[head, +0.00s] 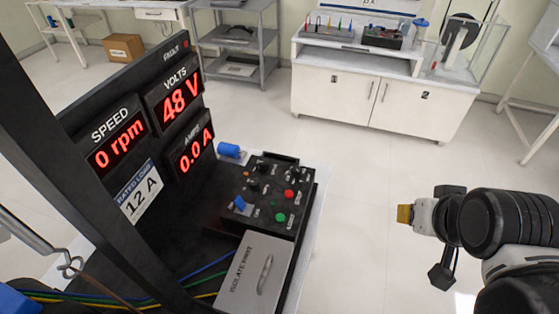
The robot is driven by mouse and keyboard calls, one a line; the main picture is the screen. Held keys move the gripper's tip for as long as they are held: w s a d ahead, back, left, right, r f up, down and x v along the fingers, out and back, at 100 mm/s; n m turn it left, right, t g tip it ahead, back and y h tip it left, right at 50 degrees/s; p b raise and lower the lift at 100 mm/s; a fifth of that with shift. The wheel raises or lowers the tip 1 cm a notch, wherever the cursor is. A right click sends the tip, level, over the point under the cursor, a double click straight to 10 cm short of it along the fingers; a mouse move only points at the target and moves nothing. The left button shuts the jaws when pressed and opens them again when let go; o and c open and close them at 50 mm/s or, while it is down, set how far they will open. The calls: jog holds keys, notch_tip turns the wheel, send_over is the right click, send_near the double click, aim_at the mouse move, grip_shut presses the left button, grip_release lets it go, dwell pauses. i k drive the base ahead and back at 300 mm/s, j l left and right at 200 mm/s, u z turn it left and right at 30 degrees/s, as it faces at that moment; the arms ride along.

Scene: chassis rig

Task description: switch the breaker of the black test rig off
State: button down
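The black test rig (150,120) stands at the left. Its displays read 0 rpm, 48 V and 0.0 A, and a label reads 12 A. The small panel labels are unreadable, so I cannot tell for sure which control is the breaker. My gripper (410,214) is at the right, over the floor, well apart from the panel. A yellow tip on a pale part points left; its finger opening is unclear.
A grey cover marked "ISOLATE FIRST" (253,275) with a handle lies in front of the panel. A blue cylinder (229,150) sits behind it. Coloured wires run at lower left. Floor (350,190) between rig and gripper is clear. A white cabinet (375,102) stands behind.

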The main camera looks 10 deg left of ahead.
aim_at(239, 201)
jog(key=u, duration=1.35)
